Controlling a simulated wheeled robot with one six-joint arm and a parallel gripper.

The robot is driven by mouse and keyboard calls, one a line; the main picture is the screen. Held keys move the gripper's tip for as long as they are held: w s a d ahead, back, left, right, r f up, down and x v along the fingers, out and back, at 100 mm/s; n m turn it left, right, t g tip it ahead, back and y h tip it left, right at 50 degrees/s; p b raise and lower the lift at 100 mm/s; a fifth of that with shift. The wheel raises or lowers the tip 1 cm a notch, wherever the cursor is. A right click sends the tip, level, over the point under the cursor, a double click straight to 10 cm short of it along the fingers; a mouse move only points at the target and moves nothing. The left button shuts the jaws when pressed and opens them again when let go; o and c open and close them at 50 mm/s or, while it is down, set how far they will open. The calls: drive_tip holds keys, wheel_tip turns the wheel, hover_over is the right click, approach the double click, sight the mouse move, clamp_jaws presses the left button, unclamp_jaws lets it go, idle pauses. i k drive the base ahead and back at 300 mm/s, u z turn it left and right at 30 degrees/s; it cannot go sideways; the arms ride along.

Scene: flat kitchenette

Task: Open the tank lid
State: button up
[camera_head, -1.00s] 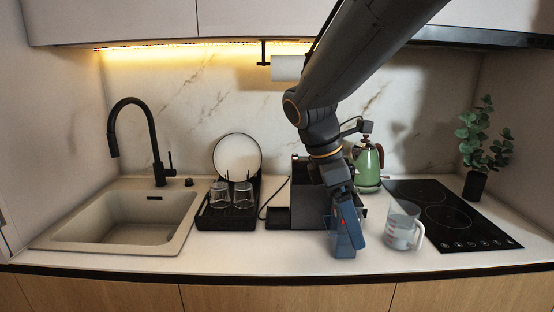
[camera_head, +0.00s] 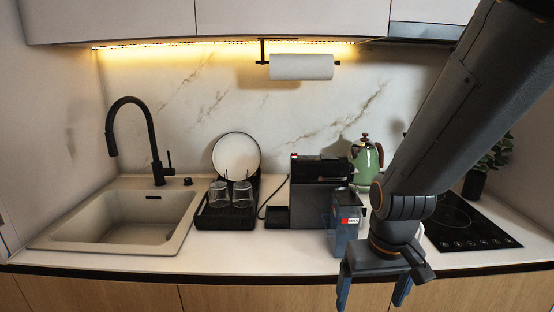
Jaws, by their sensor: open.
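The tank (camera_head: 345,227) is a translucent dark-blue box with a red and white label near its top. It stands upright on the counter against the right side of the black coffee machine (camera_head: 312,195). Its top is small and dark in the picture, so I cannot tell how its lid sits. My gripper (camera_head: 372,292) points down in front of and to the right of the tank, near the counter's front edge. Its two blue fingers are wide apart with nothing between them.
A green kettle (camera_head: 366,163) stands behind. The arm largely hides the measuring cup and part of the cooktop (camera_head: 470,228). A dish rack (camera_head: 221,218) with glasses and a plate, and the sink (camera_head: 125,220), are at left. Counter in front of the coffee machine is clear.

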sight(345, 196)
drive_tip(key=k, duration=0.5)
drive_tip(key=u, duration=1.5)
drive_tip(key=i, duration=0.85)
drive_tip(key=z, duration=2.1)
